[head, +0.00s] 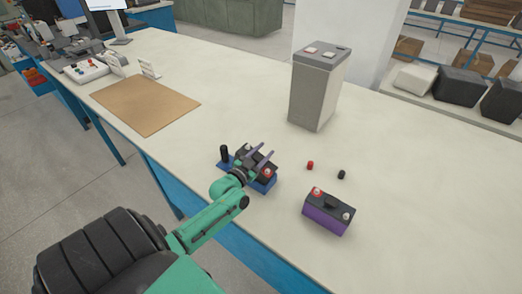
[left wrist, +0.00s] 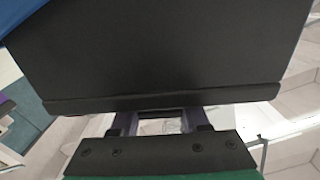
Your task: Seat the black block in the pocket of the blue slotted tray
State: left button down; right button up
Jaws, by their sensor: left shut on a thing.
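The black block (head: 247,154) is between the fingers of my left gripper (head: 262,155), which is shut on it. In the left wrist view the block (left wrist: 160,50) fills most of the picture, just beyond the gripper fingers (left wrist: 158,122). The blue slotted tray (head: 263,187) lies at the near edge of the table, directly under or around the block. A blue patch (left wrist: 18,15) shows at the top left corner of the left wrist view. My gripper hides the pocket, so I cannot tell how deep the block sits. My right gripper is not in view.
A black post (head: 224,153) stands at the tray's left end. A purple and black battery (head: 327,213) stands to the right. Small red (head: 310,165) and black (head: 341,174) caps lie behind it. A tall grey battery (head: 316,88) stands farther back. A brown mat (head: 145,104) lies left.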

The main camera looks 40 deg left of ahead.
pick_arm(q)
notch_tip(320, 180, up, 7)
jog(key=shift+f+p, duration=0.2)
jog(key=shift+p, duration=0.3)
notch_tip(320, 180, up, 12)
jog(key=r+b, duration=0.1)
jog(key=a+f+n+b, duration=0.1)
jog(key=f+b, duration=0.1)
jog(key=f, duration=0.1)
jog(key=f+n+b, duration=0.1)
jog(key=f+b, duration=0.1)
jog(key=f, duration=0.2)
jog(key=a+f+n+b, duration=0.1)
jog(key=f+b, duration=0.1)
jog(key=f, duration=0.1)
jog(key=shift+a+f, duration=0.35)
jog(key=shift+f, duration=0.05)
jog(key=shift+f+b, duration=1.8)
jog(key=shift+f, duration=0.6)
jog(key=shift+s+d+p, duration=0.1)
jog(key=shift+p, duration=0.65)
jog(key=shift+f+b, duration=1.95)
jog(key=shift+f, duration=0.8)
